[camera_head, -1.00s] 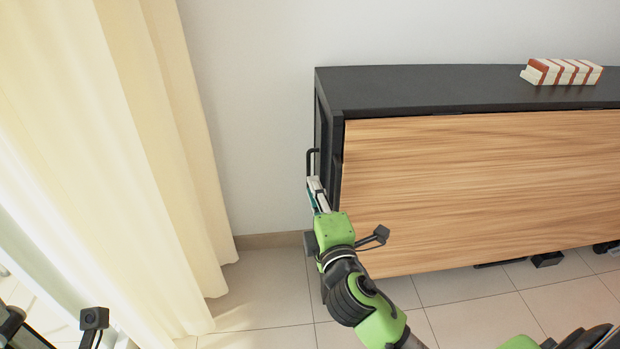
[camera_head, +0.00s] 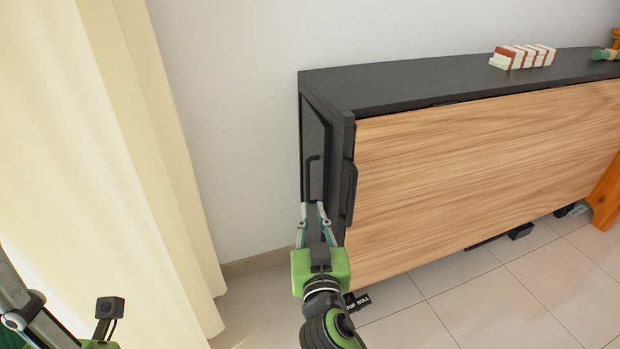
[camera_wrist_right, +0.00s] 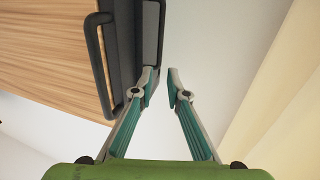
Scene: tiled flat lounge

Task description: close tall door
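The door I take for the tall door (camera_head: 314,150) is a dark panel with a black bar handle (camera_head: 311,178), at the left end of a low cabinet. It sits close to the cabinet's black frame; I cannot tell if it is fully flush. My right gripper (camera_head: 315,212) is just below this handle, fingers apart and empty. In the right wrist view, the open fingertips (camera_wrist_right: 160,80) are near the panel's lower end (camera_wrist_right: 152,40), the left one very close to it; contact is unclear. My left gripper (camera_head: 60,320) shows only in part at the bottom left, its fingertips unclear.
The cabinet has a wood front (camera_head: 470,170) with another black handle (camera_head: 347,193) near my right gripper. Red and white blocks (camera_head: 522,56) lie on its black top (camera_head: 420,82). A cream curtain (camera_head: 100,170) hangs at left.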

